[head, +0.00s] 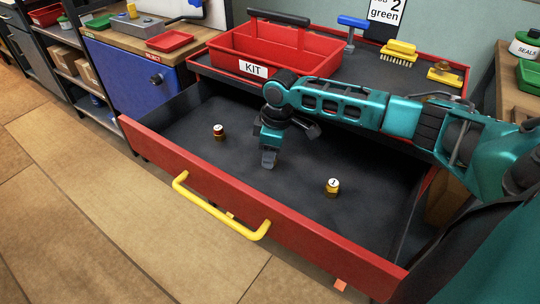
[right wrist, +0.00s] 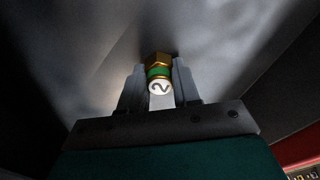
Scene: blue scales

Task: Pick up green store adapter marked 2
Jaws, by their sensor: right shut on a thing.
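The green store adapter marked 2 (right wrist: 159,72) shows in the right wrist view as a brass piece with a green band and a white top with a "2". My right gripper (right wrist: 158,92) is shut on it, with a finger on each side. In the head view my right gripper (head: 269,158) points down inside the open drawer, and it hides the adapter there. I cannot tell whether the adapter touches the drawer floor. My left gripper is not in view.
The open red drawer (head: 290,253) has a yellow handle (head: 215,212). An adapter with a red band (head: 219,132) stands left of my gripper, and a brass adapter (head: 332,188) stands right. Above are a red KIT tray (head: 228,62) and a yellow brush (head: 399,52).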

